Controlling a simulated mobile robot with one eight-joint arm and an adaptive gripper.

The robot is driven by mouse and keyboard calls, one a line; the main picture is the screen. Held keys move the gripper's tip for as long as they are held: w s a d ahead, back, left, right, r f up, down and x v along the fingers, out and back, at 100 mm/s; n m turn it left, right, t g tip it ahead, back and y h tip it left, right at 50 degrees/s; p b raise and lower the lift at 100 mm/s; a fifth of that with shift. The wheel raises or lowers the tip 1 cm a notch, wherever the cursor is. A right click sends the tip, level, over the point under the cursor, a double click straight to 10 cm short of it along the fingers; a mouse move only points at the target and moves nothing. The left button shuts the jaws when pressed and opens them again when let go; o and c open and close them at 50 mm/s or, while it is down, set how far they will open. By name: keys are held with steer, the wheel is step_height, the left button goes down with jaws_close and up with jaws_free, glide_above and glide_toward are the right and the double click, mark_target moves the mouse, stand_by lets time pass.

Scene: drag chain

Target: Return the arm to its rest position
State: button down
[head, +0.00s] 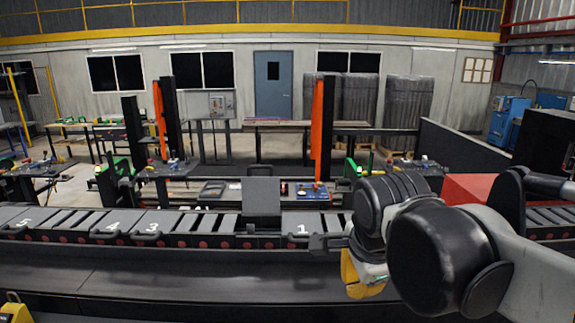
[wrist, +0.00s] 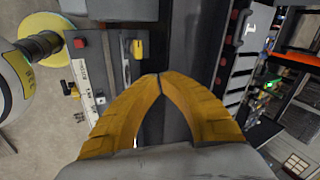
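My arm reaches in from the right side of the head view, in front of the conveyor. My gripper (head: 350,290) points down there, with its yellow fingers partly hidden by the wrist. In the wrist view, the two yellow fingers of my gripper (wrist: 160,77) meet at their tips with only a thin line between them. Nothing shows held between them. The gripper is over the dark strip in front of the conveyor, apart from the numbered trays.
The conveyor (head: 225,240) runs across the view with numbered grey trays. A red box (head: 468,188) stands behind my arm. Orange posts (head: 317,130) rise beyond. The wrist view shows a control panel (wrist: 98,75) with a red button and a yellow knob (wrist: 137,49).

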steer(key=s+d+f+n+b, duration=0.2)
steer(key=f+n+b, duration=0.3)
steer(key=f+b, duration=0.4)
steer(key=s+d+f+n+t+b, duration=0.1)
steer(key=s+f+n+b, duration=0.4)
steer(key=f+b, duration=0.5)
steer(key=s+d+f+n+t+b, duration=0.1)
steer(key=s+d+f+n+b, duration=0.2)
steer(key=f+b, duration=0.6)
steer(key=shift+s+d+f+n, duration=0.15)
steer(key=shift+f+n, duration=0.25)
steer(key=shift+f, duration=1.15)
steer(key=shift+s+d+f+n, duration=0.1)
steer(key=shift+d+f+n, duration=0.25)
steer(key=shift+f, duration=1.15)
steer(key=shift+s+d+f+n, duration=0.1)
steer(key=shift+f+n, duration=0.35)
steer(key=shift+f, duration=1.1)
steer(key=shift+r, duration=0.1)
